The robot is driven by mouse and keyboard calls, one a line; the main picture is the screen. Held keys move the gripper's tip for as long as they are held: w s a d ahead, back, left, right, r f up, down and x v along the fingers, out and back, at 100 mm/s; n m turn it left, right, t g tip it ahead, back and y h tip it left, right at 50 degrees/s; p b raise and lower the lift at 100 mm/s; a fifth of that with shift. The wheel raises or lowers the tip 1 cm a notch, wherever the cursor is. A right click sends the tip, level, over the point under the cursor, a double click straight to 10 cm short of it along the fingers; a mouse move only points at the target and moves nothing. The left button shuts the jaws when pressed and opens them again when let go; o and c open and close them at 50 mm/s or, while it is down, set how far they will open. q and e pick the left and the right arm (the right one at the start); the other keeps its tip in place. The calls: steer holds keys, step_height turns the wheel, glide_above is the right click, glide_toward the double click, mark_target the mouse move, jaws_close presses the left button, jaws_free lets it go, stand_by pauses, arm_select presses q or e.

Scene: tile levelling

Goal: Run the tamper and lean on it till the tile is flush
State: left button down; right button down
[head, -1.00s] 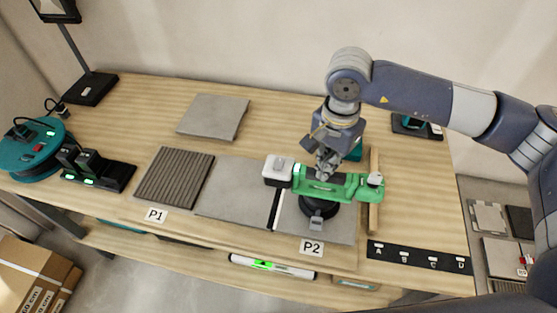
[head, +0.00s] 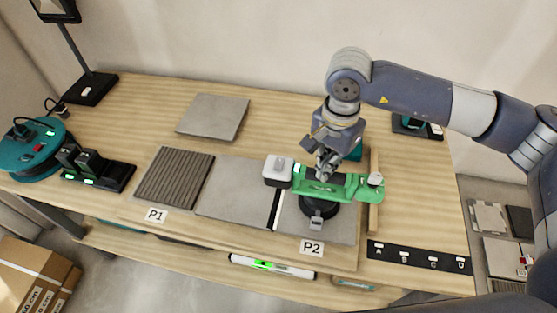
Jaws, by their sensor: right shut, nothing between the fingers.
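The green tamper (head: 345,191), with a white battery block (head: 278,171) on its left end and a round black base (head: 318,208), stands on the grey tile (head: 335,230) behind the P2 label (head: 312,248). My right gripper (head: 324,176) comes down from above onto the tamper's handle area. Its fingers are shut with nothing between them, close to or against the top of the green body; contact is hard to tell. The black base hides part of the tile, so its level against its neighbour cannot be judged. My left gripper is not in view.
A grey tile (head: 237,190) lies left of the P2 tile across a dark gap. A ribbed tile (head: 174,178) sits by P1. A loose tile (head: 213,116) lies behind. A charger (head: 97,170) and a teal reel (head: 35,150) stand left. A wooden strip (head: 374,190) stands right.

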steer(key=shift+f+b, duration=0.15)
steer(key=shift+b, duration=0.6)
stand_by(1.6)
steer(key=shift+s+f+b, duration=0.15)
steer(key=shift+f+b, duration=0.05)
steer(key=shift+b, duration=0.5)
stand_by(2.1)
steer(key=shift+r+p, duration=0.35)
steer(key=shift+r, duration=0.5)
steer(key=shift+r+p, duration=0.95)
steer(key=shift+r, duration=1.9)
steer(key=shift+w, duration=0.2)
